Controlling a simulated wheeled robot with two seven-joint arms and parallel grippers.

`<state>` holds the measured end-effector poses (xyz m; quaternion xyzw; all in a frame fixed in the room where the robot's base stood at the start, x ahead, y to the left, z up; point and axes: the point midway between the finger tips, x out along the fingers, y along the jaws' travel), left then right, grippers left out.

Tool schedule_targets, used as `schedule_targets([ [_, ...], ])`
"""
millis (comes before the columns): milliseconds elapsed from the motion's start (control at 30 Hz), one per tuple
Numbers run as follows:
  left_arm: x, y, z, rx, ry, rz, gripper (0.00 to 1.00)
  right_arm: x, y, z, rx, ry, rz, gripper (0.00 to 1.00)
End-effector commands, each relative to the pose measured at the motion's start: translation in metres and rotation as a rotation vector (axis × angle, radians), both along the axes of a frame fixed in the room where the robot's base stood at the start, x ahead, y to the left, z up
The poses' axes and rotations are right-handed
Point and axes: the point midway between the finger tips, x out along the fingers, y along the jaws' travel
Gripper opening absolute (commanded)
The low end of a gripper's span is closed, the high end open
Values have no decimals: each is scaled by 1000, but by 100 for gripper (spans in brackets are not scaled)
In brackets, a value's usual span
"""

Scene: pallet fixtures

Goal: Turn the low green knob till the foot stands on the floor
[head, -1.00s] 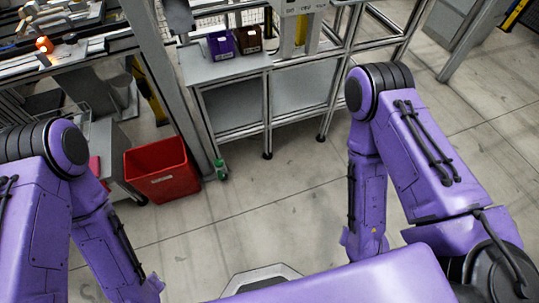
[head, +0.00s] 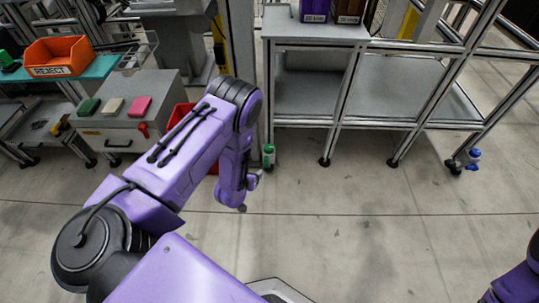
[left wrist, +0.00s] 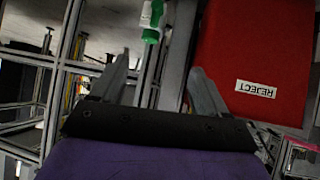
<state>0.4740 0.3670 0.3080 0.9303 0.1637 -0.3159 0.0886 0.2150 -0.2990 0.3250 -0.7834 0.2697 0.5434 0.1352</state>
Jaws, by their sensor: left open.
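The low green knob (head: 268,149) is low on a frame post, close to the floor; a pale part shows at it. The foot below it is too small to tell whether it touches the floor. In the left wrist view the green knob (left wrist: 151,35) with its white part shows at the top, beyond the fingertips. My left gripper (head: 250,181) is just below and left of the knob in the head view. Its two fingers stand apart, open and empty, in the left wrist view (left wrist: 162,75). My right gripper is out of view.
A red bin (left wrist: 255,50) marked REJECT is close beside the left fingers; my arm partly hides it in the head view (head: 180,113). A blue knob (head: 473,154) is on another leg at the right. The shelf frame (head: 345,100) stands behind. Floor in front is clear.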

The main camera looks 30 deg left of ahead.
Motion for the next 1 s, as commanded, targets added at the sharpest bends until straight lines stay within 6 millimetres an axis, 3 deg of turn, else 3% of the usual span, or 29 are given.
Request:
schedule_targets([
  [33, 27, 9, -50, 26, -56, -29, 75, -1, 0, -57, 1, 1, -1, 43],
  [100, 59, 19, -67, 61, -122, -69, 75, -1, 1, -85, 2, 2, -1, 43],
  [200, 91, 29, -79, 101, -193, -114, 75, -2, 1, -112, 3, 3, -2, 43],
  [567, 142, 42, -90, 140, -249, -152, 75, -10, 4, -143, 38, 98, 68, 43],
  [800, 186, 51, -109, 139, -249, -151, 75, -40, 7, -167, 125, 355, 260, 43],
  [1000, 207, 55, -116, 137, -246, -152, 75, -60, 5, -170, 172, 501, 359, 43],
])
